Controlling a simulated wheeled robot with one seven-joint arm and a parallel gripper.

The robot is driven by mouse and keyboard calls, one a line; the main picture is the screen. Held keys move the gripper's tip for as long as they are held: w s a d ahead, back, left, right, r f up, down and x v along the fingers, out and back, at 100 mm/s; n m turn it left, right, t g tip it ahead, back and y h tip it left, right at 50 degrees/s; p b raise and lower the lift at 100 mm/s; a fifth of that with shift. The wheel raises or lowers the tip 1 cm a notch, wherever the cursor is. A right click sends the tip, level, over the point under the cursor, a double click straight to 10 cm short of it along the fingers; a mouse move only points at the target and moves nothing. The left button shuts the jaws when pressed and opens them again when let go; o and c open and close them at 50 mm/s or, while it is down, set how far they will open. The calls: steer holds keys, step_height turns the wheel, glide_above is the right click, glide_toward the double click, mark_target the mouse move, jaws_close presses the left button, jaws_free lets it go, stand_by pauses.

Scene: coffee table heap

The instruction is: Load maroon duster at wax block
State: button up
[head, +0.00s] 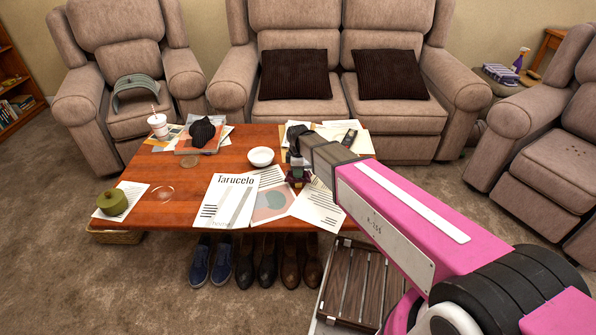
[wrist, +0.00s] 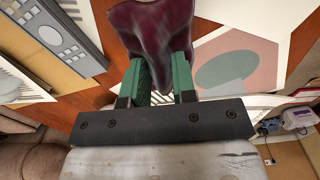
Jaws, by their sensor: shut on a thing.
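The maroon duster (wrist: 152,25) is a crumpled dark red cloth, pinched between the green fingers of my gripper (wrist: 160,76) in the wrist view. In the head view my gripper (head: 297,170) is low over the coffee table (head: 232,160), right of the middle, with the duster (head: 295,180) a small dark patch under it. Whether the cloth touches the papers below, I cannot tell. I cannot make out for sure which thing is the wax block.
Papers cover much of the top; bare wood shows at the left.

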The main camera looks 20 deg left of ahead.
steer(key=shift+f, duration=0.55)
stand_by(1.4)
steer(key=shift+r, duration=3.55)
